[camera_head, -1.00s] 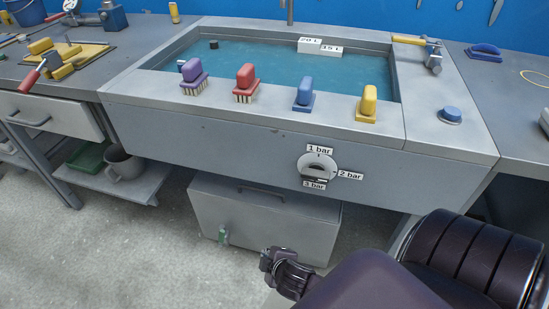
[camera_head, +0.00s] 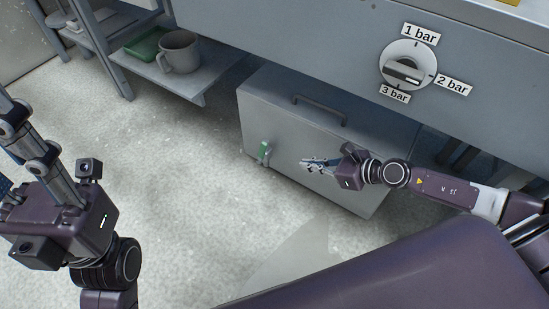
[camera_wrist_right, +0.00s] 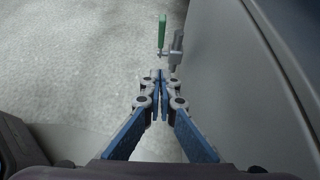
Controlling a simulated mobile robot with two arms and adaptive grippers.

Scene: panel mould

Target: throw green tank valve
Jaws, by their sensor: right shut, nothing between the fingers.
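The green tank valve (camera_head: 264,152) has a green lever and sits low on the left part of the front of the grey tank box (camera_head: 290,130). In the right wrist view its green handle (camera_wrist_right: 162,31) stands upright beyond the fingertips, beside a grey fitting. My right gripper (camera_head: 306,163) is shut and empty, in front of the box and to the right of the valve, apart from it. Its closed fingers (camera_wrist_right: 157,76) point toward the valve in the right wrist view. My left gripper (camera_head: 8,105) is at the left edge, its fingertips partly cut off.
A pressure dial (camera_head: 406,67) marked 1, 2 and 3 bar is on the panel above. The box has a dark handle (camera_head: 319,109). A grey mug (camera_head: 179,52) and a green tray (camera_head: 146,45) are on a low shelf. The floor left of the box is clear.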

